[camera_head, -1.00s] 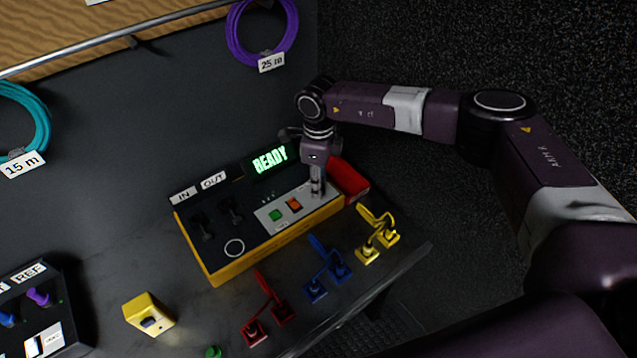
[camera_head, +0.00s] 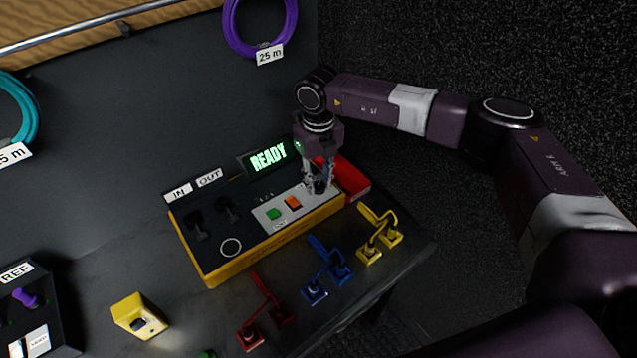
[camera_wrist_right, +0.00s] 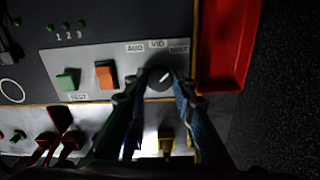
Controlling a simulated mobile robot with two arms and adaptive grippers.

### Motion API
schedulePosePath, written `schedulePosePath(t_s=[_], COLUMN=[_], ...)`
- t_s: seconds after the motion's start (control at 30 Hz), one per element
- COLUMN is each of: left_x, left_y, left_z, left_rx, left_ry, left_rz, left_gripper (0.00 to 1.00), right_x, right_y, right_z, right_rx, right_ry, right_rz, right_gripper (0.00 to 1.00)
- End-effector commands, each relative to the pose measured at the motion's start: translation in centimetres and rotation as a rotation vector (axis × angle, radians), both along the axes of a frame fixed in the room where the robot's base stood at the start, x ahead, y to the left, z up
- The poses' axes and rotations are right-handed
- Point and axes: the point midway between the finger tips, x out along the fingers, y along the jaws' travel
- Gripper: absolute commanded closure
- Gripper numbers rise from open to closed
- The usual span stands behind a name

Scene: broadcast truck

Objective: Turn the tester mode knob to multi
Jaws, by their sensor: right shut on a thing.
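The cable tester (camera_head: 225,268) is a yellow-edged box with a dark top on the bench, and its display (camera_head: 268,158) reads READY. Its round black mode knob (camera_wrist_right: 159,79) shows in the right wrist view at the right end of the grey panel, below the labels AUD, VID and a third that looks like MULTI. The knob's white mark points up and to the right, between VID and the third label. My right gripper (camera_head: 318,187) is shut on the knob from above, a finger on each side; it also shows in the wrist view (camera_wrist_right: 157,86). My left gripper is out of view.
A green button (camera_wrist_right: 68,79) and an orange button (camera_wrist_right: 105,75) sit left of the knob. A red tray (camera_head: 352,180) adjoins the tester's right end. Red, blue (camera_head: 326,270) and yellow (camera_head: 379,236) cable adapters stand in front. A yellow device (camera_head: 137,316) lies at front left.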

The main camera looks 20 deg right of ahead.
Motion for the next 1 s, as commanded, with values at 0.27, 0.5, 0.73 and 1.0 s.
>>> schedulePosePath(t_s=[0.27, 0.5, 0.73, 1.0], left_x=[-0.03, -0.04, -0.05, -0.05], left_y=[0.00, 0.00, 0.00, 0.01], left_z=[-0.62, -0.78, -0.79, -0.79], left_rx=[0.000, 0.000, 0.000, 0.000], left_ry=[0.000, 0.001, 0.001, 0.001], left_rz=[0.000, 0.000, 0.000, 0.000], left_gripper=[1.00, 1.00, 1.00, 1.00], right_x=[0.21, 0.20, 0.20, 0.23], right_y=[-0.04, -0.06, -0.07, -0.08], right_z=[0.14, 0.20, 0.24, 0.25], right_rx=[0.001, 0.001, 0.001, 0.001], right_ry=[-0.006, -0.006, -0.006, -0.006], right_rz=[-0.158, -0.221, -0.235, -0.234], right_gripper=[1.00, 1.00, 1.00, 0.74])
